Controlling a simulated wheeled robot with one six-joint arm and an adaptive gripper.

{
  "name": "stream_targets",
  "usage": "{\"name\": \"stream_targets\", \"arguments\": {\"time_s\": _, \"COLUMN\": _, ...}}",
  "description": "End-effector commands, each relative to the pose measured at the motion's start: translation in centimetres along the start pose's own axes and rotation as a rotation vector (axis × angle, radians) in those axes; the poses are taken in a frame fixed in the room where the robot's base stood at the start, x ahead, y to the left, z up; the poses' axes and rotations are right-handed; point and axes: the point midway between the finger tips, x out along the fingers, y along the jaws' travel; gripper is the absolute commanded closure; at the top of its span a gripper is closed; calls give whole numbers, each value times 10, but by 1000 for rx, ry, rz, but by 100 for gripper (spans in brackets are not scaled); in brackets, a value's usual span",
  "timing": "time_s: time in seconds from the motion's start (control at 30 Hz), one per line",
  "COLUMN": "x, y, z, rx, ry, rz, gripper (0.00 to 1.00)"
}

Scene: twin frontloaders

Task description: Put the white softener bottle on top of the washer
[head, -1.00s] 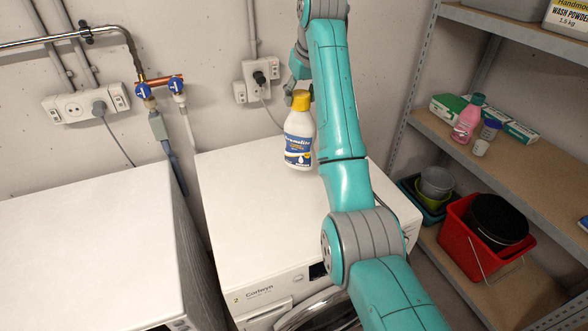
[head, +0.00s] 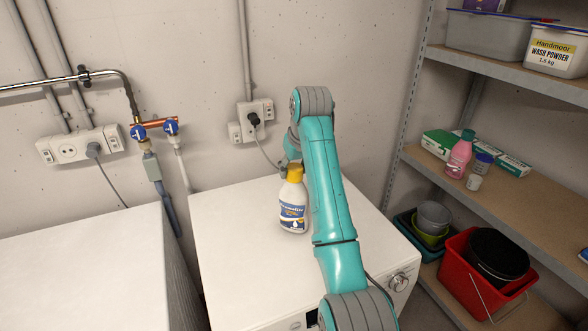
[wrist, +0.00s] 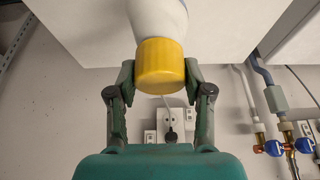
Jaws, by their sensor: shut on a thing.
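The white softener bottle (head: 293,212) has a yellow cap (head: 294,172) and a blue-and-yellow label. In the head view it is upright at the top of the right-hand white front-loading machine (head: 225,225); I cannot tell whether its base touches the surface. In the wrist view the yellow cap (wrist: 160,65) sits between the fingers of my gripper (wrist: 160,78), which is shut on it. The bottle's white body (wrist: 157,18) extends past the cap against the white machine top (wrist: 90,25). In the head view my gripper is mostly hidden behind my arm.
A second white machine (head: 80,270) stands to the left across a narrow gap. Sockets (head: 250,120) and blue-handled taps (head: 155,130) are on the wall behind. Shelving (head: 510,190) at the right holds a pink bottle (head: 459,155) and a red bucket (head: 460,275). The machine top around the bottle is clear.

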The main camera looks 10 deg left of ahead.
Motion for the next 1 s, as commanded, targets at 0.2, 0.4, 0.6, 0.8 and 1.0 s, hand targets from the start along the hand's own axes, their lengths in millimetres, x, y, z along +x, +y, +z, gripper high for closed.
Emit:
{"name": "stream_targets", "arguments": {"time_s": 0.2, "x": 0, "y": 0, "z": 0, "rx": 0, "ry": 5, "rz": 1, "gripper": 100}}
{"name": "stream_targets", "arguments": {"time_s": 0.4, "x": 4, "y": 0, "z": 1, "rx": 0, "ry": 1, "rz": 0, "gripper": 42}}
{"name": "stream_targets", "arguments": {"time_s": 0.6, "x": 4, "y": 0, "z": 1, "rx": 0, "ry": 1, "rz": 0, "gripper": 24}}
{"name": "stream_targets", "arguments": {"time_s": 0.8, "x": 3, "y": 0, "z": 1, "rx": 0, "ry": 1, "rz": 0, "gripper": 24}}
{"name": "stream_targets", "arguments": {"time_s": 1.0, "x": -14, "y": 2, "z": -7, "rx": 1, "ry": 4, "rz": 1, "gripper": 24}}
